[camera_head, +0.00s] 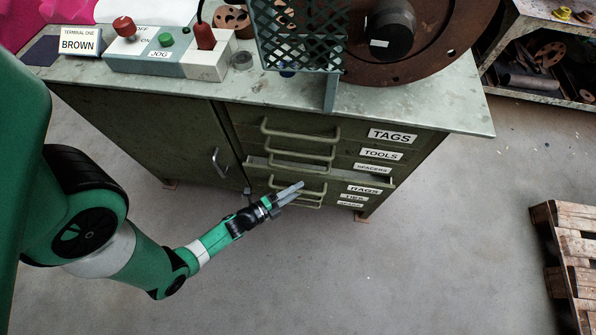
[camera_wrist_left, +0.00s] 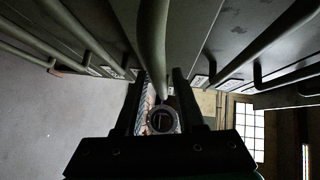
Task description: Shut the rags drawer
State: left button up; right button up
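The rags drawer (camera_head: 345,180) is in the green cabinet, with a white RAGS label (camera_head: 364,189) on its front. It stands partly out, and a narrow strip of its inside shows below the SPACERS label. My left gripper (camera_head: 290,193) is in front of the drawer handles, close to the rags drawer's handle (camera_head: 322,190). In the left wrist view a handle bar (camera_wrist_left: 154,45) runs between the two fingers (camera_wrist_left: 160,100), with gaps beside it; the fingers are apart. Whether they touch the bar I cannot tell. My right gripper is out of view.
Drawers labelled TAGS (camera_head: 392,136) and TOOLS (camera_head: 381,154) are above; lower handles lie close below my gripper. The cabinet top (camera_head: 440,110) carries a control box (camera_head: 170,52) and a rusty flange (camera_head: 430,40). A wooden pallet (camera_head: 575,255) lies right. Floor in front is clear.

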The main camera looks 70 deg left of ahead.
pick_arm(q)
jog(key=shift+w, duration=0.1)
grip_shut()
dwell(1.1)
